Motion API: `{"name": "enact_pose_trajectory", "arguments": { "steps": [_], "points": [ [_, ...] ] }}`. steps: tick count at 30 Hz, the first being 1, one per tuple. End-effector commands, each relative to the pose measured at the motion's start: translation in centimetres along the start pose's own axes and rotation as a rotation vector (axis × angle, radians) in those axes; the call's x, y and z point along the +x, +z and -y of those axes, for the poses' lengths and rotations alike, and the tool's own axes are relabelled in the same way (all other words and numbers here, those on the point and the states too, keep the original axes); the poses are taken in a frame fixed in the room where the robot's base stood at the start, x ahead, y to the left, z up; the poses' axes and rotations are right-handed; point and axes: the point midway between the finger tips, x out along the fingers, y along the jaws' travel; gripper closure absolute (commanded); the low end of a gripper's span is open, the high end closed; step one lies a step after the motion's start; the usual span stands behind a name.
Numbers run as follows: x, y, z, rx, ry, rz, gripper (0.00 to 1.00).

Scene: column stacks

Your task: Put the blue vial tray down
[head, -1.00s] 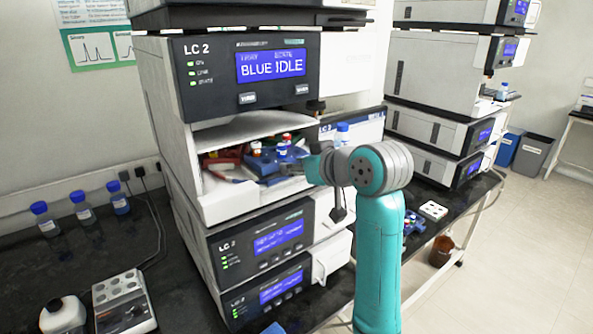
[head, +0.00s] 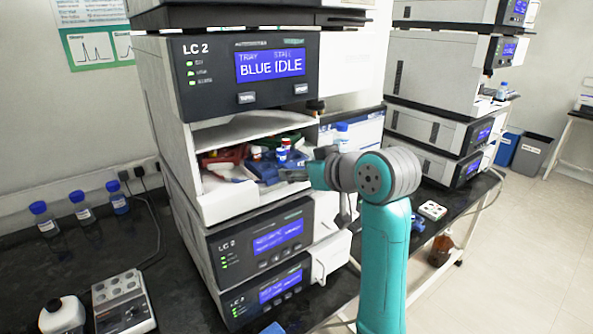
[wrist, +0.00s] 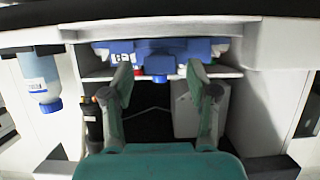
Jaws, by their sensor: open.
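The blue vial tray (head: 268,170) sits in the open bay of the LC 2 unit, with a few white, red-banded vials on it. In the wrist view the blue tray (wrist: 158,64) lies across the top of the picture, its small tab between the lines of the two fingers. My gripper (wrist: 160,76) is open, one finger at each side, with nothing held between them. In the head view my gripper (head: 296,174) is at the bay's right side, close to the tray; its fingertips are hard to make out there.
A red tray (head: 226,156) sits left of the blue one in the bay. The bay floor (head: 226,200) has a white front edge. Bottles and a grey block (head: 122,302) are on the black bench at left.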

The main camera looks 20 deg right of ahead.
Motion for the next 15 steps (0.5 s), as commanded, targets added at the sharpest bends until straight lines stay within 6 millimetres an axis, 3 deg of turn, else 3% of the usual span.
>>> {"name": "enact_pose_trajectory", "arguments": {
  "steps": [9, 15],
  "points": [
    [-6.4, -0.1, -0.1, -0.001, 0.004, -0.003, 0.41],
    [-9.3, -0.1, -0.1, -0.001, 0.002, -0.003, 0.41]
  ]
}}
